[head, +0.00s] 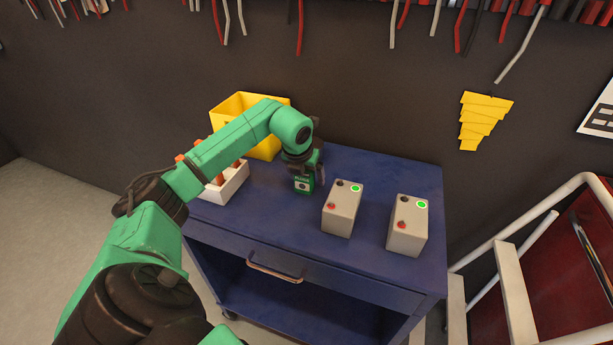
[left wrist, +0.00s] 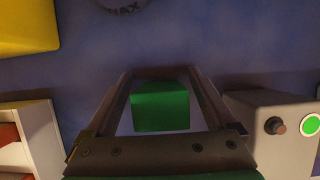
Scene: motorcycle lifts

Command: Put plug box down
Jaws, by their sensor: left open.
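The plug box is a small green box (head: 304,185) with a pale label on its front. It appears to rest on the blue cart top (head: 275,225), left of the nearer grey battery box. My left gripper (head: 309,174) is over it, pointing down. In the left wrist view the green box (left wrist: 160,106) lies between the two open fingers, with a gap visible on each side. The underside of the box is hidden, so its contact with the cart cannot be seen directly. My right gripper is not in view.
Two grey battery boxes (head: 342,210) (head: 408,226) with green round marks stand to the right. A white tray (head: 229,186) with orange-topped items and a yellow bin (head: 232,105) stand to the left. The cart's front strip is clear. White railings (head: 515,292) are at the right.

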